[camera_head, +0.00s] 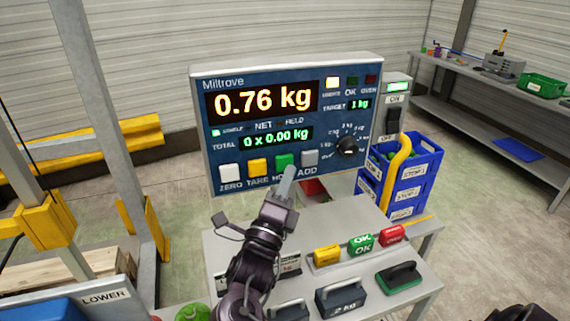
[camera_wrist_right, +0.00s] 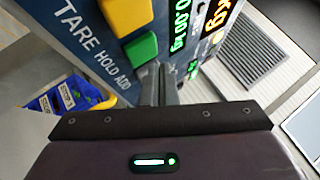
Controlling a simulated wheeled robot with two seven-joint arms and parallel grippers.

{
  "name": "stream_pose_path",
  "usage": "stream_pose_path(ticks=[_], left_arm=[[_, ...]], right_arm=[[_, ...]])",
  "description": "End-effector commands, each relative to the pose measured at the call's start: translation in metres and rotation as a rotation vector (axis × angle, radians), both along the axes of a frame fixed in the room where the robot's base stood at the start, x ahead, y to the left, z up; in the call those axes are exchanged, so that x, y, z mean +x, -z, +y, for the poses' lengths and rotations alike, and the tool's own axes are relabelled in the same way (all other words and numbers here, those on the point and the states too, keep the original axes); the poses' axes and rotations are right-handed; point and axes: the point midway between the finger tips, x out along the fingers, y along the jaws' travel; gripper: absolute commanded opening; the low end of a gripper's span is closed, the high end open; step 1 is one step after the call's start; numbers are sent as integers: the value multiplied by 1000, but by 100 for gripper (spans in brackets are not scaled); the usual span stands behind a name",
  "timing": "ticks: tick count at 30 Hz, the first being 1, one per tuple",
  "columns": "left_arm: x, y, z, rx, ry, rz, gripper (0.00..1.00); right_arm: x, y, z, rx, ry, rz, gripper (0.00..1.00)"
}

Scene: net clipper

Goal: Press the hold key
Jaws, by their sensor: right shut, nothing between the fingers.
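The green hold key (camera_head: 284,161) sits on the blue Miltrove panel (camera_head: 345,172), between the yellow tare key (camera_head: 258,167) and the grey add key (camera_head: 309,157). My right gripper (camera_head: 289,173) is shut and empty. Its fingertips are at the lower right edge of the green key in the head view, partly covering the HOLD label. In the right wrist view the green key (camera_wrist_right: 141,48) is just left of the fingertips (camera_wrist_right: 158,70); I cannot tell whether they touch it. The grey key is not clearly seen there. My left gripper is not in view.
The display (camera_head: 262,102) reads 0.76 kg and the total (camera_head: 276,138) reads 0 x 0.00 kg. The under lamp (camera_head: 332,82) is lit. A dial (camera_head: 347,146) is on the panel's right. Weights and coloured blocks stand on the table (camera_head: 410,298); blue crates (camera_head: 405,165) stand behind it.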

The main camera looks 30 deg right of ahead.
Motion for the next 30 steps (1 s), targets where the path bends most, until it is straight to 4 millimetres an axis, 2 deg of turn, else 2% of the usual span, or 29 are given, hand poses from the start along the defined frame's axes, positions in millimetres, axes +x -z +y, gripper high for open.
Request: stream_pose_path(ticks=[20, 30], left_arm=[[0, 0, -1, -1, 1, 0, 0], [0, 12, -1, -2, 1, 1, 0]], right_arm=[[0, 0, 0, 0, 0, 0, 0], [7, 2, -2, 1, 0, -1, 0]])
